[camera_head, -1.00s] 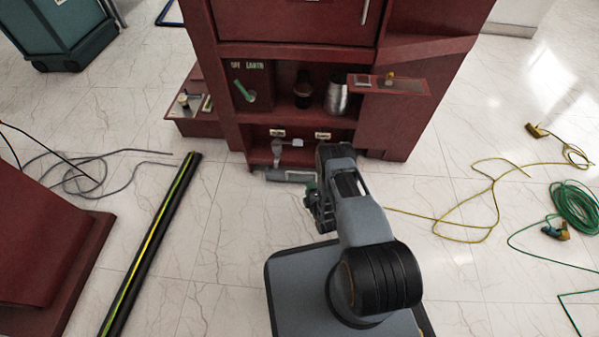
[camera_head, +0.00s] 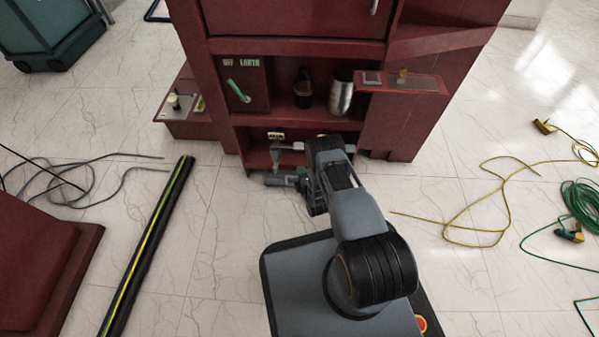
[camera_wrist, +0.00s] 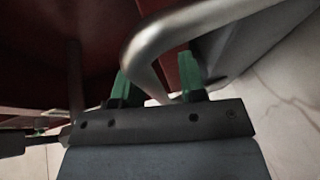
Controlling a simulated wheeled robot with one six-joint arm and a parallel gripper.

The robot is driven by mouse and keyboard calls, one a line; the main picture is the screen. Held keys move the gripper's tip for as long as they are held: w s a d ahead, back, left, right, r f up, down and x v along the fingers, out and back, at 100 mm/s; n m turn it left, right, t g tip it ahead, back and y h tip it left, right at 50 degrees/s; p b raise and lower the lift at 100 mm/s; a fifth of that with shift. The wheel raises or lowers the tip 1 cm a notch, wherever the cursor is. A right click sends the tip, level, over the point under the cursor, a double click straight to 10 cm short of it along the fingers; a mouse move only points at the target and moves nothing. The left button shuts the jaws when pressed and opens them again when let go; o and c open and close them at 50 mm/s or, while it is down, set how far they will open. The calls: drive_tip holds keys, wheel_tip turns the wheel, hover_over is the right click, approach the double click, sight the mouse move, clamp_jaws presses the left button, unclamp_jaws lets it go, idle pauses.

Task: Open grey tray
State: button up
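A grey tray (camera_head: 276,180) sits low in the red cabinet, in its bottom opening near the floor. My gripper (camera_head: 305,181) is at the right part of its front, and my arm hides that end. In the wrist view, a curved grey metal handle (camera_wrist: 165,38) comes from the upper right and bends down between the two green fingertips of my gripper (camera_wrist: 157,84). The fingers stand apart, with a gap on the handle's sides. Whether either finger touches it is not clear. A grey panel (camera_wrist: 245,50), seemingly the tray, lies at the right.
The red cabinet (camera_head: 225,90) stands ahead, with a dark bottle (camera_head: 303,90) and a metal cylinder (camera_head: 341,93) on its shelf. A grey T-shaped piece (camera_head: 280,150) is above the tray. A striped black pole (camera_head: 150,235) lies left; cables (camera_head: 475,215) lie right.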

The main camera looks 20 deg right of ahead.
drive_tip(key=shift+w+a, duration=0.15)
drive_tip(key=shift+c, duration=0.5)
clamp_jaws()
